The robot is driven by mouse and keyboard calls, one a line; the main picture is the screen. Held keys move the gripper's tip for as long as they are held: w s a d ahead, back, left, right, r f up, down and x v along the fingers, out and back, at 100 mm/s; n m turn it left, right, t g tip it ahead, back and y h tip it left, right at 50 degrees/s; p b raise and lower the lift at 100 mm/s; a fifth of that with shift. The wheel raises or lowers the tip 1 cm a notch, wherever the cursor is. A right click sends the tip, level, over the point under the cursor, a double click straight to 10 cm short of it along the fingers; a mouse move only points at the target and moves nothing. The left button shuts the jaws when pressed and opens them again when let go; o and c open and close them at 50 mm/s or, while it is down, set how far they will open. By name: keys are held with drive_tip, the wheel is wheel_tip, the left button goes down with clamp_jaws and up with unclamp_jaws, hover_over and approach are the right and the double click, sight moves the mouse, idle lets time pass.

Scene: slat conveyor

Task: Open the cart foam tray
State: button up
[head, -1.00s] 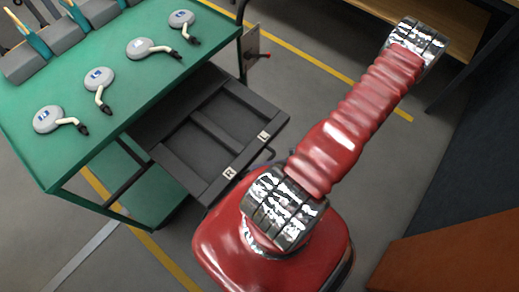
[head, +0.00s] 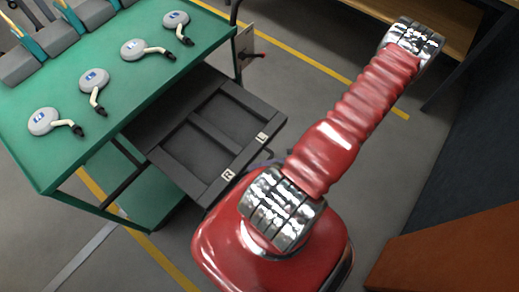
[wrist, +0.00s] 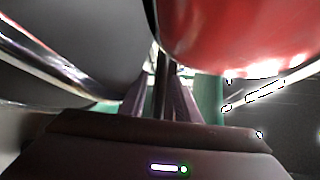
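The foam tray (head: 207,180) is a dark grey, divided tray with white R and L labels on its front edge. It is slid partly out from under the green top of the cart (head: 60,170), toward my arm. Its compartments look empty. In the head view my gripper is hidden behind my red arm, close to the tray's front. In the wrist view my gripper (wrist: 160,100) shows as two dark fingers close together, with dark narrow bars between them. I cannot tell whether they hold the tray's front.
Several white round-headed devices (head: 95,80) lie on the cart top, with grey holders (head: 85,15) behind. A brown surface (head: 450,245) is at lower right and a wooden bench (head: 450,20) at upper right. Grey floor with yellow lines lies between.

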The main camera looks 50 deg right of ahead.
drive_tip(key=v, duration=1.3)
drive_tip(key=shift+s+d, duration=0.25)
drive_tip(key=shift+s, duration=0.05)
idle(0.4)
